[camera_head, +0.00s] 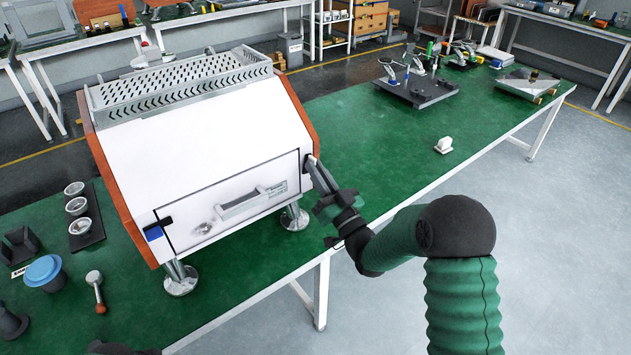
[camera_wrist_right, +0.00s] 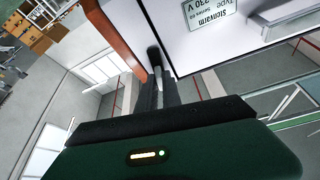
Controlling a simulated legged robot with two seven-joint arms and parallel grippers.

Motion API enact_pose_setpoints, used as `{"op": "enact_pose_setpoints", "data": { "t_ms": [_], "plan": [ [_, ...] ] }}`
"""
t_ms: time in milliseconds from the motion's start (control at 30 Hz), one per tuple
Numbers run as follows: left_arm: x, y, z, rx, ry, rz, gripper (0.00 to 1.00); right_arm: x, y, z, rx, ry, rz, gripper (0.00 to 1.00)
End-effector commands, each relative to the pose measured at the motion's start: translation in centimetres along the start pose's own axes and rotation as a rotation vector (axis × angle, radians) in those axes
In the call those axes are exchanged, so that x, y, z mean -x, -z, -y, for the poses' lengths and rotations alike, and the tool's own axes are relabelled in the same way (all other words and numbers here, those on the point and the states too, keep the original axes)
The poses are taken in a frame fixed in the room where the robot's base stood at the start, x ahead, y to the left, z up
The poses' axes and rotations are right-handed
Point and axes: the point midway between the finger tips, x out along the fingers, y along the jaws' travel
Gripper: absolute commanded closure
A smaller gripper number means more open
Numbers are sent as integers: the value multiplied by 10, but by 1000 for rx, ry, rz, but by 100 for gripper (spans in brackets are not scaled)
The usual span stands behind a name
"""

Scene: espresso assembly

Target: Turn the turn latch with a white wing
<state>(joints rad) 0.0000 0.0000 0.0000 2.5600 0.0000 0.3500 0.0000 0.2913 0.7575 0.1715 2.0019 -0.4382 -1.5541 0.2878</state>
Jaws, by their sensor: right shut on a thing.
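The espresso machine (camera_head: 215,135) stands on the green table, with a closed front panel (camera_head: 185,213). The turn latch with a white wing is at the panel's upper right corner, mostly hidden by my right gripper (camera_head: 314,172) in the head view. In the right wrist view its black base and pale wing (camera_wrist_right: 158,78) show at the machine's edge, between the fingers of my right gripper (camera_wrist_right: 165,92). That gripper is shut on the wing. Another latch (camera_head: 155,231), with a blue wing, is at the panel's left side. My left gripper's fingers do not show.
A blue-lidded jar (camera_head: 43,270) and a tool with a brown-tipped handle (camera_head: 97,293) are nearer. A small white object (camera_head: 444,145) lies right of the machine, with clear table around it.

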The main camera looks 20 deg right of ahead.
Motion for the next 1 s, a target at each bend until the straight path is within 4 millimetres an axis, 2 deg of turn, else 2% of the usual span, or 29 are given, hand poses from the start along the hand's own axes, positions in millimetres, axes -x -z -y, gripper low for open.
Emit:
{"op": "enact_pose_setpoints", "data": {
  "t_ms": [33, 300, 967, 1000],
  "plan": [
    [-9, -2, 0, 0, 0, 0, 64, 5, -10, -3, 28, 8, 14, 100],
    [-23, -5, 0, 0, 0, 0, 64, 3, -8, -4, 156, 63, 15, 100],
    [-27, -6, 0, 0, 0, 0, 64, 2, -5, -3, 209, 87, 15, 100],
    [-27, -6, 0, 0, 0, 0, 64, 2, -5, -3, 209, 87, 14, 87]
  ]
}}
